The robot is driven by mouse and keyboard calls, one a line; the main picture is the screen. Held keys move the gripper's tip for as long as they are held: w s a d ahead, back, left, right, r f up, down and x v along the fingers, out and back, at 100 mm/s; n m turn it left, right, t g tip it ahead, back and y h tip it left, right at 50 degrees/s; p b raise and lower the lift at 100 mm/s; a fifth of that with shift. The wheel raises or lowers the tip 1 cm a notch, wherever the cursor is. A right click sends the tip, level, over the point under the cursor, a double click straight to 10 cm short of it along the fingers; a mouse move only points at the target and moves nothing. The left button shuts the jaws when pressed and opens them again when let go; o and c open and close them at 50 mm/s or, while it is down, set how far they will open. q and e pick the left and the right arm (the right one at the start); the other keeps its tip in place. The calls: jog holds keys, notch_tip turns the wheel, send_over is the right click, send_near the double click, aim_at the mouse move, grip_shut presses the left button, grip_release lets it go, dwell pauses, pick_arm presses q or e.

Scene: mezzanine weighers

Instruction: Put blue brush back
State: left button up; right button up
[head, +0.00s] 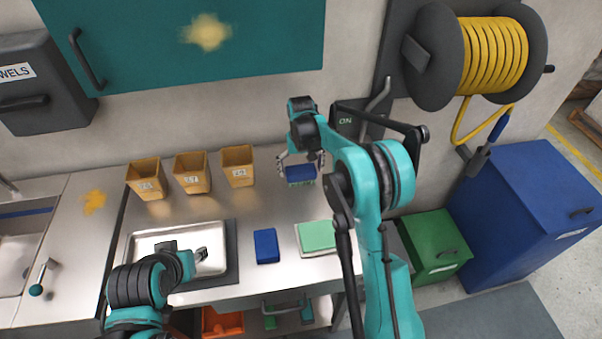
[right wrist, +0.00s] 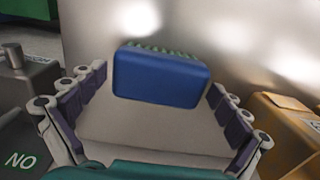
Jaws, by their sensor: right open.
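A blue brush (head: 300,174) with green bristles is at the back of the steel counter, near the wall. It also shows in the right wrist view (right wrist: 160,77), between the spread fingers, with gaps on both sides. My right gripper (head: 301,160) is open around the brush from above and does not clamp it. I cannot tell whether the brush rests on the counter. My left gripper (head: 201,254) is over the metal tray (head: 150,236) at the front left; its fingers are too small to read. A second blue block (head: 266,246) lies at the counter's front.
Several yellow bins (head: 240,167) stand left of the brush. A green pad (head: 317,235) lies on a pale tray at the front right. The ON switch box (head: 345,121) is on the wall just right of the gripper. A teal cabinet (head: 180,45) hangs above.

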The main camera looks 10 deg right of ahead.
aim_at(301, 170)
notch_tip(301, 170, up, 5)
jog(key=shift+r+p, duration=0.1)
jog(key=shift+p, duration=0.4)
jog(key=s+d+r+t, duration=0.2)
jog(key=s+r+t, duration=0.1)
jog(key=s+r, duration=0.95)
jog(key=s+d+f+t, duration=0.1)
jog(key=s+t, duration=0.1)
jog(key=s, duration=0.7)
jog(key=s+d+f+t, duration=0.1)
jog(key=s+f+t, duration=0.1)
jog(key=s, duration=0.7)
jog(key=shift+s+d+f, duration=0.15)
jog(key=shift+s+f, duration=0.05)
jog(key=shift+s, duration=0.1)
